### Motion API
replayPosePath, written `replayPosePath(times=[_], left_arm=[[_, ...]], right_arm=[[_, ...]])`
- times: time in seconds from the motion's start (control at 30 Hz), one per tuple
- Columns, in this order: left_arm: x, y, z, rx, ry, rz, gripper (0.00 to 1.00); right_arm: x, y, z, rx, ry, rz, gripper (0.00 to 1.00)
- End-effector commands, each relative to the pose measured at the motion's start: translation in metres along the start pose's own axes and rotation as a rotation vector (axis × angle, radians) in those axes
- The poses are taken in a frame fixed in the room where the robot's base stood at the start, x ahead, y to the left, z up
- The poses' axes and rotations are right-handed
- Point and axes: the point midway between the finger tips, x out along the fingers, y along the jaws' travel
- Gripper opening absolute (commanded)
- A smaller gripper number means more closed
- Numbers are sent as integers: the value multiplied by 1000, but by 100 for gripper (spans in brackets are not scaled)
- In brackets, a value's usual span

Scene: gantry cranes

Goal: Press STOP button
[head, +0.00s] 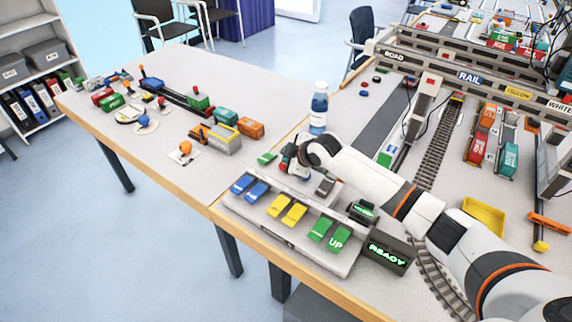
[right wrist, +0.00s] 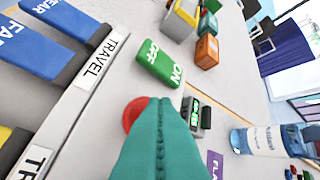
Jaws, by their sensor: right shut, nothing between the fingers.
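A round red button (right wrist: 134,112) shows in the right wrist view, partly hidden behind my fingers; I see no STOP lettering on it. My right gripper (right wrist: 165,104) is shut and empty, its teal fingers together with their tips overlapping the button's right side. I cannot tell whether they touch it. In the head view my right gripper (head: 289,163) is over the back of the control panel (head: 272,229), and the button cannot be made out there. My left gripper is not in view.
A green ON/OFF switch (right wrist: 160,66) is close to the button. Blue levers (head: 257,190), yellow levers (head: 294,213) and green levers (head: 330,233) line the panel. A READY display (head: 387,254) stands at its right. A blue bottle (head: 319,106) stands behind my gripper.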

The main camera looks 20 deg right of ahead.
Motion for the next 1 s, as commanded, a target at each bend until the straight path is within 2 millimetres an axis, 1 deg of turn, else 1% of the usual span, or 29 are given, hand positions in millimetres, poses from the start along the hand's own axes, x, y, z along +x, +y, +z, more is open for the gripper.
replayPosePath(times=[1.0], left_arm=[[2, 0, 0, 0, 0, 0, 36]], right_arm=[[7, 5, -5, 0, 0, 0, 0]])
